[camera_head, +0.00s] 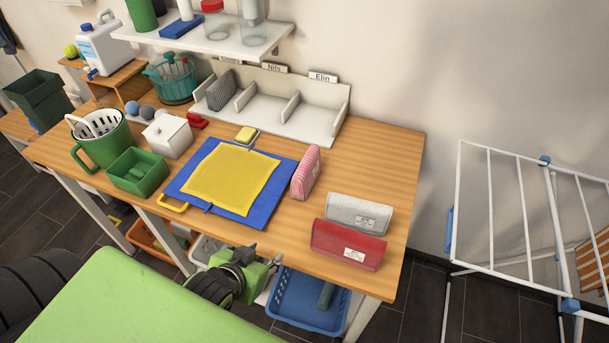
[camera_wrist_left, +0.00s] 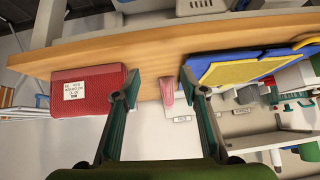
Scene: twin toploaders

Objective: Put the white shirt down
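The likeliest white shirt is a light grey-white folded piece with a label (camera_head: 347,210), standing upright at the table's right end. A red folded piece with a label (camera_head: 335,245) stands in front of it; it also shows in the left wrist view (camera_wrist_left: 100,92). My left gripper (camera_head: 266,259) is at the table's front edge, left of the red piece. In the left wrist view its two fingers (camera_wrist_left: 160,88) are wide apart with nothing between them. My right gripper is not in view.
A yellow cloth (camera_head: 232,178) lies flat on a blue board (camera_head: 190,170). A pink striped piece (camera_head: 306,172) stands beside it. A divided white shelf (camera_head: 265,108) is behind. A drying rack (camera_head: 520,215) stands right. A blue basket (camera_head: 290,302) is below.

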